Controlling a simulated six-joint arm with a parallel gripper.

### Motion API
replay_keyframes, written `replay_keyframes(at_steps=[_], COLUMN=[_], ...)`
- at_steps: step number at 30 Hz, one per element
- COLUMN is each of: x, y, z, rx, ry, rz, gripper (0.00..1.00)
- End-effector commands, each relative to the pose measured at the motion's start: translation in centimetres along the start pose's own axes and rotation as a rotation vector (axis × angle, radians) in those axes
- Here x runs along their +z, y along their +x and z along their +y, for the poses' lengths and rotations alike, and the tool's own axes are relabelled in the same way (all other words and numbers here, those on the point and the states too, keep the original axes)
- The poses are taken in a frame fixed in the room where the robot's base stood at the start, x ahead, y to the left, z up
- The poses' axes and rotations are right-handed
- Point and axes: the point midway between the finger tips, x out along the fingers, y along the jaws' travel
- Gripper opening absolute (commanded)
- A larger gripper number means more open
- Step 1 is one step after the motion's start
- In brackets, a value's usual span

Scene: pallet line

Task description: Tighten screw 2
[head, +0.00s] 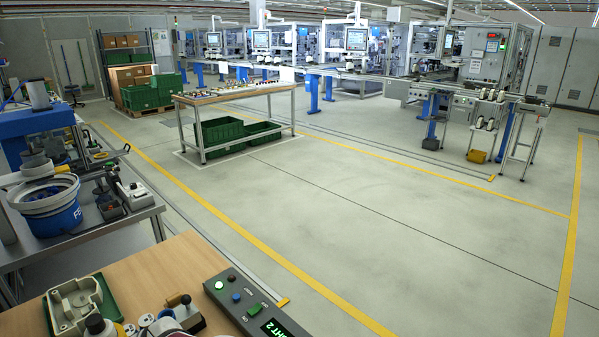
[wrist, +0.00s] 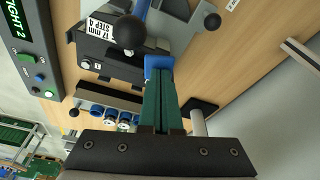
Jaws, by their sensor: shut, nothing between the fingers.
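No screw can be made out clearly in either view, so I cannot tell which one is screw 2. My gripper (wrist: 159,82) is in the wrist view only, its long green fingers shut together with nothing between them. A blue piece (wrist: 158,62) shows at the fingertips; I cannot tell whether they touch it. Beyond the tips is a dark fixture (wrist: 95,50) with a label reading "17 mm STEP 4". A black ball knob (wrist: 128,32) on a blue rod is just past the tips. The control box (wrist: 30,40) has a partly cut-off display ending in "IGHT 2".
The wooden bench top (wrist: 235,60) has bare room to the right of the fixture. Open floor lies beyond the bench.

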Motion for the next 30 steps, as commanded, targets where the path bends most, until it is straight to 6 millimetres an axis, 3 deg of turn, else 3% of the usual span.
replay_keyframes(at_steps=[30], x=[0.17], y=[0.47], z=[-0.01], rx=[0.000], ry=[0.000], rz=[-0.002], gripper=[0.00])
